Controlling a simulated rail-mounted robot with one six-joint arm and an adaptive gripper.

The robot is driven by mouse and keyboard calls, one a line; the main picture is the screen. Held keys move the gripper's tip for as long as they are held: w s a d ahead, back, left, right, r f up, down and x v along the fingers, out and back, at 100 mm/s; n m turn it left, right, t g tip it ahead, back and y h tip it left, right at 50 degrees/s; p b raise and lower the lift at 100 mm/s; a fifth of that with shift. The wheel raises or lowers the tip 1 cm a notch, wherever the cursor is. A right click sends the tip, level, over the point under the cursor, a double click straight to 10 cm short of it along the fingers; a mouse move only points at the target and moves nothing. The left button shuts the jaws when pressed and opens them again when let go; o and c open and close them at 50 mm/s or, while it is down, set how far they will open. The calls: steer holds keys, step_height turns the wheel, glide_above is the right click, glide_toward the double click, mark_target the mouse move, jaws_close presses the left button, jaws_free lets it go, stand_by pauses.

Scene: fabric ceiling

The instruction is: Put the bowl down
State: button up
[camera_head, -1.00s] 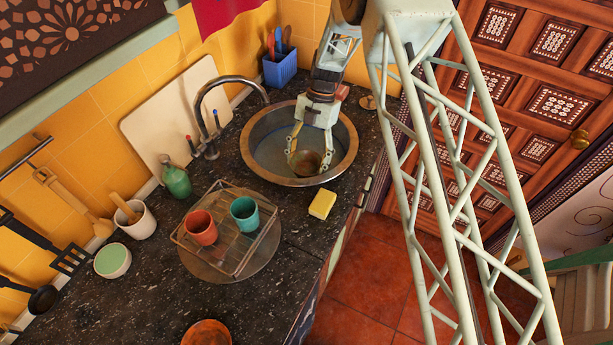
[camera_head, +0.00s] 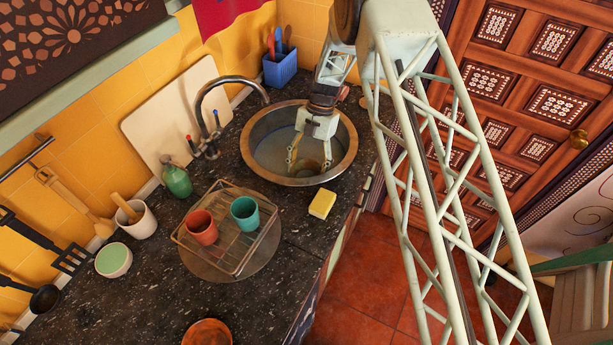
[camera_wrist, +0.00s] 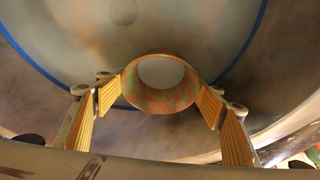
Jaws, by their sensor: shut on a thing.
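The bowl (camera_head: 308,168) is small and brownish and sits low inside the round metal sink (camera_head: 343,142). In the wrist view the bowl (camera_wrist: 160,101) shows orange and green mottling with a pale round inside. My gripper (camera_head: 309,164) reaches down into the sink, and its yellow-padded fingers (camera_wrist: 162,100) are shut on the bowl from both sides. The wrist view shows the sink's grey inner surface (camera_wrist: 75,35) with a blue line behind the bowl. I cannot tell whether the bowl touches the sink bottom.
A curved faucet (camera_head: 205,110) stands left of the sink. A yellow sponge (camera_head: 322,203) lies in front of it. A wire rack (camera_head: 243,262) holds a red cup (camera_head: 201,227) and a teal cup (camera_head: 245,213). A green bottle (camera_head: 176,180) and blue caddy (camera_head: 281,69) stand nearby.

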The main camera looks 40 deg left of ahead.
mark_target(306, 176)
steer(key=shift+f, duration=1.45)
steer(key=shift+f, duration=0.15)
steer(key=o, duration=1)
steer(key=shift+c, duration=0.2)
steer(key=b+v, duration=0.1)
steer(key=v, duration=1.1)
steer(key=shift+r, duration=0.25)
